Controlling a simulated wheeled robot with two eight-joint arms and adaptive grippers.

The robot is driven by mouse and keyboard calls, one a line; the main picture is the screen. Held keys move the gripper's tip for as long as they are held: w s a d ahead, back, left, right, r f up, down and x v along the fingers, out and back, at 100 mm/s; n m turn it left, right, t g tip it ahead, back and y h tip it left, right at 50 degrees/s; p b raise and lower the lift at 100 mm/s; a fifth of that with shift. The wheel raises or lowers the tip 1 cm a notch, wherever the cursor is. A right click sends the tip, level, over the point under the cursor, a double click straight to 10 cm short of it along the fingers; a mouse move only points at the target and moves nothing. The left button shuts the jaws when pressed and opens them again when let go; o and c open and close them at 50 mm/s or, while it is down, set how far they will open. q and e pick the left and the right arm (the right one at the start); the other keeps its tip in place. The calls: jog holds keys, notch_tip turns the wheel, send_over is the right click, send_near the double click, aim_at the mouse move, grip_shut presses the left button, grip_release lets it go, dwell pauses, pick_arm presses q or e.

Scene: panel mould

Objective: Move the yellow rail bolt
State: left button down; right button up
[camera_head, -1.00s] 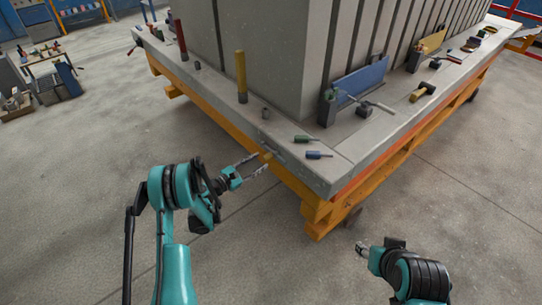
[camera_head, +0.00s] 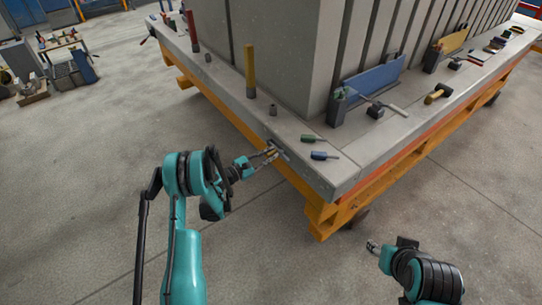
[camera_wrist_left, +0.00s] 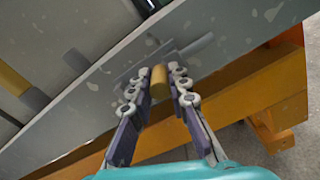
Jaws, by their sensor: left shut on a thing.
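The yellow rail bolt is a short yellow cylinder, seen best in the left wrist view (camera_wrist_left: 159,82), at the side edge of the grey mould table (camera_head: 350,178). It shows only as a small yellow spot in the head view (camera_head: 269,152). My left gripper (camera_head: 271,153) is at the table edge with its fingers closed on either side of the bolt, as the left wrist view also shows (camera_wrist_left: 161,90). A grey bar lies behind the bolt along the table. My right gripper (camera_head: 372,246) is low at the front right, away from the table; its fingers are too small to judge.
A yellow post (camera_head: 250,72) and a red post (camera_head: 192,32) stand on the table top. An orange frame (camera_head: 320,218) carries the table. The floor in front is clear.

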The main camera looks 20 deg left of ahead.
pick_arm(q)
jog(key=w+a, duration=0.1)
jog(key=a, duration=0.1)
jog(key=w+a, duration=0.1)
jog(key=w, duration=0.1)
jog(key=shift+a+r, duration=0.1)
jog(key=shift+a, duration=0.25)
jog(key=c, duration=1.4)
grip_release()
jog(key=shift+c, duration=0.2)
jog(key=v, duration=1.2)
